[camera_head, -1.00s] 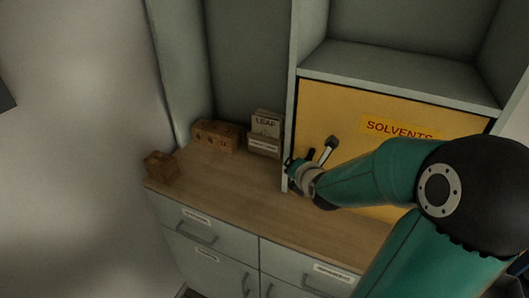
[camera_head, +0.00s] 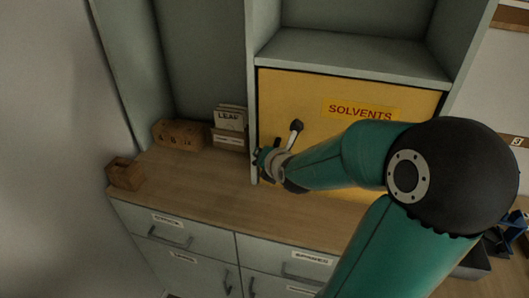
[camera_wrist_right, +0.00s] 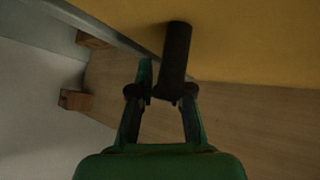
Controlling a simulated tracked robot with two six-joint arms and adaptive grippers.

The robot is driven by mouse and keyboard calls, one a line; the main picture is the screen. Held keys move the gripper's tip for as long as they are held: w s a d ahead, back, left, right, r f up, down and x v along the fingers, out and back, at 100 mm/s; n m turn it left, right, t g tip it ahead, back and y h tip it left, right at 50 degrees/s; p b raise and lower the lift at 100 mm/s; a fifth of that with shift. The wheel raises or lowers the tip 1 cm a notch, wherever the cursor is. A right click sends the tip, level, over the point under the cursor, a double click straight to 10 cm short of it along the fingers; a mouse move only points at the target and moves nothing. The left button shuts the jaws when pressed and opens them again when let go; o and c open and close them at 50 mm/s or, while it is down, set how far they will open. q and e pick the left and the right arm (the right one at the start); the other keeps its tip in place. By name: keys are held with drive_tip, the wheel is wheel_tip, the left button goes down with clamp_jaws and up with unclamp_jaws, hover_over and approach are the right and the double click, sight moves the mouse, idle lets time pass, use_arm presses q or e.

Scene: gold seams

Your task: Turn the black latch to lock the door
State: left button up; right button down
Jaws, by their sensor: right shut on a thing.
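The yellow door (camera_head: 345,92) of the solvents cabinet is closed in its frame, with a red-lettered label on it. The black latch (camera_head: 294,134) sits near the door's left edge, with a grey rounded end at the top and its lever slanting down and left. In the right wrist view the latch (camera_wrist_right: 177,50) is a dark bar standing out from the door. My right gripper (camera_wrist_right: 162,96) is shut on the latch's lower end. In the head view the right gripper (camera_head: 277,152) is small and partly hidden by its own wrist. My left gripper is not in view.
A wooden counter (camera_head: 195,182) runs below the door, with drawers beneath. A wooden box (camera_head: 180,134), cards marked LEAF (camera_head: 229,118) and a small wooden block (camera_head: 125,173) stand on its left part. An open shelf (camera_head: 350,57) is above the door.

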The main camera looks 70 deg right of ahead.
drive_tip(key=shift+s+a+f, duration=0.25)
drive_tip(key=shift+a+f, duration=0.05)
drive_tip(key=shift+f, duration=0.4)
drive_tip(key=c, duration=1.2)
unclamp_jaws()
drive_tip(key=shift+o, duration=0.2)
drive_tip(key=shift+d+r, duration=0.1)
drive_tip(key=shift+r, duration=0.1)
